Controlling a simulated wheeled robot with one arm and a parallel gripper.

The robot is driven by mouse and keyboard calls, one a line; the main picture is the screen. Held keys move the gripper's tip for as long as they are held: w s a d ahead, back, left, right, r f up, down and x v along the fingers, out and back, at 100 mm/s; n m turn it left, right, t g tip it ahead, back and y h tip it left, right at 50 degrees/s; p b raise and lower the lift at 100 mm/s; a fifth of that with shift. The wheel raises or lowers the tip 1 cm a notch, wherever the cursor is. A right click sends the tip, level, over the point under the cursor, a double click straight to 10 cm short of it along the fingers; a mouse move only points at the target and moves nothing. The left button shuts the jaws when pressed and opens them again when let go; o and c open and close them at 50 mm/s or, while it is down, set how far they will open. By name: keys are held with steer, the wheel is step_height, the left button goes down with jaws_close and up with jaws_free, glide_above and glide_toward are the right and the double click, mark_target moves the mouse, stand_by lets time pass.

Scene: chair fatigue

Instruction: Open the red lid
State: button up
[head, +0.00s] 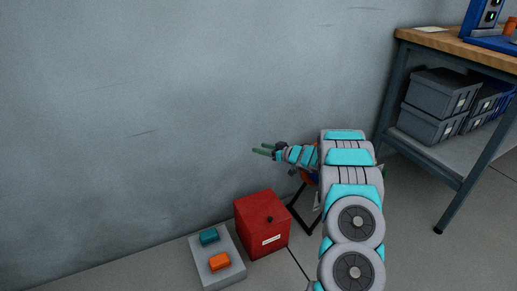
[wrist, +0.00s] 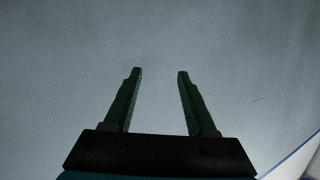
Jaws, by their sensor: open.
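A red box with a red lid (head: 262,208) stands on the floor near the wall in the head view. The lid looks shut, with a small dark knob (head: 270,219) on its top and a white label on the front face. My gripper (head: 258,150) is raised above and behind the box, pointing left along the wall. In the wrist view its two green fingers (wrist: 160,72) are apart with nothing between them. The wrist view shows mostly the grey wall, and the red box is not in it.
A low grey platform (head: 233,273) left of the box carries a teal block (head: 208,236) and an orange block (head: 219,261). A dark metal frame (head: 305,215) stands close to the box's right. A workbench (head: 455,45) with grey bins (head: 436,92) is at right.

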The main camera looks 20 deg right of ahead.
steer(key=v, duration=0.5)
steer(key=shift+r, duration=0.1)
